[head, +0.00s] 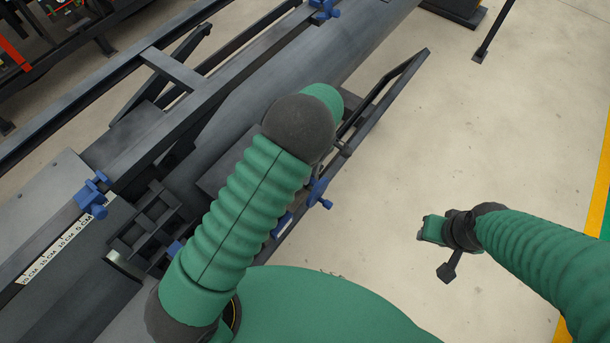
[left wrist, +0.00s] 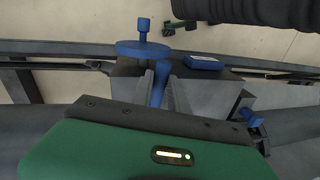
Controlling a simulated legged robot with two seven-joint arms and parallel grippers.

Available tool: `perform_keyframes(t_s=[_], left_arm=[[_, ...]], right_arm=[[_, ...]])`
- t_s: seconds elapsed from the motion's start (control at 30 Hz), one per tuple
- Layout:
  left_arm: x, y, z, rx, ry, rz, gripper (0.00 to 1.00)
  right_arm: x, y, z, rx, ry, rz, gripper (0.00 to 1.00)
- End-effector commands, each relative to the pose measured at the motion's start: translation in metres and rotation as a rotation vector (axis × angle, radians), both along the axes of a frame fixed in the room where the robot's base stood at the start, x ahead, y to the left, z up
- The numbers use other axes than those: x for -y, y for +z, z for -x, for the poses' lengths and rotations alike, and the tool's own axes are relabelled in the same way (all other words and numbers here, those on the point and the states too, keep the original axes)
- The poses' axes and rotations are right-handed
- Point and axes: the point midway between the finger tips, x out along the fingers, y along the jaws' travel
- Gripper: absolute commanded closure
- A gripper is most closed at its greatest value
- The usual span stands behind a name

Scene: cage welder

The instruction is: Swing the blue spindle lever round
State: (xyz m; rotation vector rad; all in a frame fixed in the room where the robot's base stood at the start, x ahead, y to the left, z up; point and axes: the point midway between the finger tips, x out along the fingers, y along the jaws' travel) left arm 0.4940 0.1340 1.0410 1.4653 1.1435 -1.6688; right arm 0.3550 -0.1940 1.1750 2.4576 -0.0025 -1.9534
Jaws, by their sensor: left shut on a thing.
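The blue spindle lever (left wrist: 158,84) shows in the left wrist view as a blue bar between the two grey fingers of my left gripper (left wrist: 160,78). The gripper is shut on it. Just beyond the fingertips is a blue disc (left wrist: 136,50) with an upright knob. In the head view a blue handle part (head: 318,190) shows just right of my left arm; my dark wrist and green sleeve hide the left gripper's fingers there. My right gripper (head: 432,230) hangs over bare floor at the right, apart from the machine; its fingers are not clear.
A flat blue block (left wrist: 204,62) sits right of the disc in the left wrist view. The long grey machine bed (head: 360,40) runs diagonally, with another blue clamp (head: 94,195) by a centimetre scale (head: 60,247). A dark frame (head: 390,95) juts out beside it.

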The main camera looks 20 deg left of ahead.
Motion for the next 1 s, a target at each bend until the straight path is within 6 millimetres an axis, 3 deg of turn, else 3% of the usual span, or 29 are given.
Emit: perform_keyframes(t_s=[0.3,0.8,0.83,1.0], left_arm=[[0.0057,0.0024,-0.011,0.007,0.105,0.005,1.0],[0.007,0.0031,-0.0137,0.011,0.126,0.006,1.0],[0.007,0.0031,-0.0138,0.011,0.126,0.006,0.78],[0.0059,0.0018,-0.0128,0.007,0.126,0.005,0.59]], right_arm=[[0.0,-0.0018,0.0,0.0,0.0,0.0,0.64],[0.0,-0.0019,0.0,0.0,0.0,0.0,0.64],[0.0,-0.0019,0.0,0.0,0.0,0.0,0.64],[0.0,-0.0022,0.0,0.0,0.0,0.0,0.64]])
